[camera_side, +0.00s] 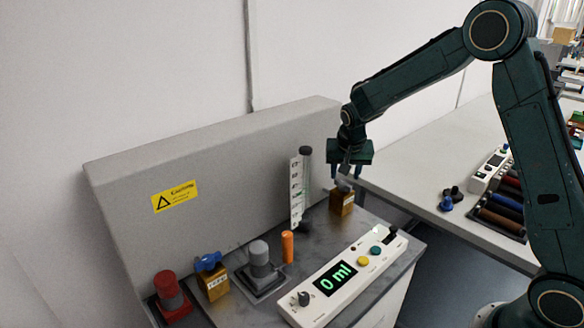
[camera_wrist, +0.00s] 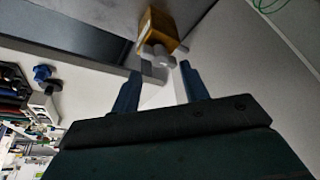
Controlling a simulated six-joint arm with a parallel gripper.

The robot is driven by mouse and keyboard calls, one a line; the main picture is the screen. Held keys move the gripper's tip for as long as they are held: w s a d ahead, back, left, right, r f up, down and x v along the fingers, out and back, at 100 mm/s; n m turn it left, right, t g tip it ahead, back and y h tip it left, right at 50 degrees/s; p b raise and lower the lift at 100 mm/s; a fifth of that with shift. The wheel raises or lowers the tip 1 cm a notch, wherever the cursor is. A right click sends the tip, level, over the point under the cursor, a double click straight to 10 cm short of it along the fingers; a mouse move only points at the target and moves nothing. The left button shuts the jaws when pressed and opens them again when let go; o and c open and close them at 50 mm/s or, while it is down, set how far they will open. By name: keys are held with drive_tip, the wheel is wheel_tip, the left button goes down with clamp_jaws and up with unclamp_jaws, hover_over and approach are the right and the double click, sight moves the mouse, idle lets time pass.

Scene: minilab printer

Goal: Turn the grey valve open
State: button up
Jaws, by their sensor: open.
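The grey valve (camera_side: 345,187) sits on top of a small brass-coloured block (camera_side: 342,203) at the right end of the machine's top. In the wrist view the grey valve (camera_wrist: 158,55) shows as a light grey knob on its block (camera_wrist: 159,28). My gripper (camera_side: 348,173) points down just above the valve. In the wrist view my gripper (camera_wrist: 159,70) is open, with one finger to each side of the valve and the valve around the fingertip line. I cannot tell whether either finger touches it.
A measuring cylinder (camera_side: 297,190) stands left of the valve. A control panel (camera_side: 340,278) reading 0 ml lies in front. An orange cylinder (camera_side: 287,247), grey knob (camera_side: 259,254), blue valve (camera_side: 208,262) and red knob (camera_side: 168,287) stand further left. A tall grey housing (camera_side: 225,165) rises behind.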

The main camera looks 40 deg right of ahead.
drive_tip(key=v, duration=1)
drive_tip(key=s+a+r+n+t+y, duration=0.1)
drive_tip(key=s+a+r+n, duration=0.1)
drive_tip(key=s+r, duration=0.35)
drive_tip(key=s+a+r+n+y, duration=0.1)
drive_tip(key=s+a+r+n, duration=0.15)
drive_tip(key=s, duration=0.65)
drive_tip(key=s+a+n, duration=0.2)
drive_tip(key=s, duration=0.5)
drive_tip(key=s+a+f+n+t+y, duration=0.1)
drive_tip(key=s+a+n, duration=0.1)
drive_tip(key=s, duration=0.5)
drive_tip(key=shift+s+f+n, duration=0.3)
drive_tip(key=shift+f+n, duration=0.05)
